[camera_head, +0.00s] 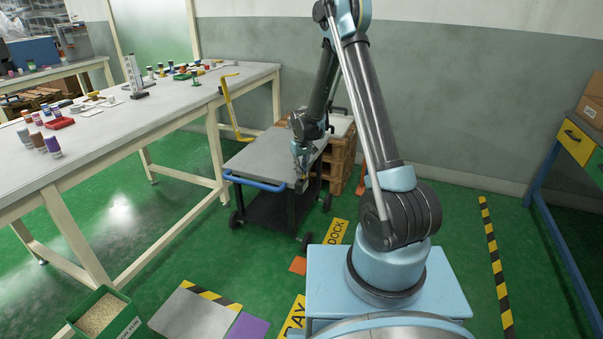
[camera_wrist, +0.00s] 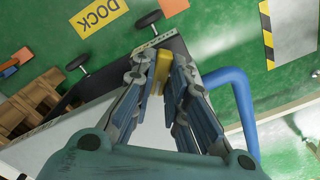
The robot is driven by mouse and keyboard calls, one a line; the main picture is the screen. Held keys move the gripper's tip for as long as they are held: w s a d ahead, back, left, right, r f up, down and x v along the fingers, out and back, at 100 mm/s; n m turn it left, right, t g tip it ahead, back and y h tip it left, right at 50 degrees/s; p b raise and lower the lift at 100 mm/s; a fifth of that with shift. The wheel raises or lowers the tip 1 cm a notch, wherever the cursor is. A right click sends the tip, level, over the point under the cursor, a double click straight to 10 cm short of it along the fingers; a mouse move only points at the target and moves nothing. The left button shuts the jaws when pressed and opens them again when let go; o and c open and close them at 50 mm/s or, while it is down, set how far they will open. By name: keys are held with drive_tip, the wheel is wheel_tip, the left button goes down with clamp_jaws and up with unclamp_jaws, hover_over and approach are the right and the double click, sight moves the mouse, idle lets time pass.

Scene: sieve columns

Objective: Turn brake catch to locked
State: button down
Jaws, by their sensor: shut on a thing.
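The brake catch (camera_wrist: 162,68) is a small yellow piece at the edge of the grey cart. In the wrist view it stands between my gripper's fingertips (camera_wrist: 158,72), which are closed on it from both sides. In the head view my gripper (camera_head: 302,168) points down at the near right corner of the cart (camera_head: 262,155). The fingers hide most of the catch there, and I cannot read any lock marking on it. The cart's blue push handle (camera_head: 256,184) runs along its near edge and also shows in the wrist view (camera_wrist: 240,105).
A long table (camera_head: 130,122) with jars, small trays and a stand is left of the cart. Wooden pallets (camera_head: 340,160) stand behind the cart. A yellow DOCK sign (camera_head: 336,231) lies on the green floor. A green bin (camera_head: 104,316) is at front left.

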drive_tip(key=m, duration=0.5)
drive_tip(key=shift+w+m, duration=0.1)
drive_tip(key=shift+m, duration=2.3)
drive_tip(key=c, duration=1.6)
unclamp_jaws()
wheel_tip(320, 180, up, 12)
drive_tip(key=shift+f, duration=0.1)
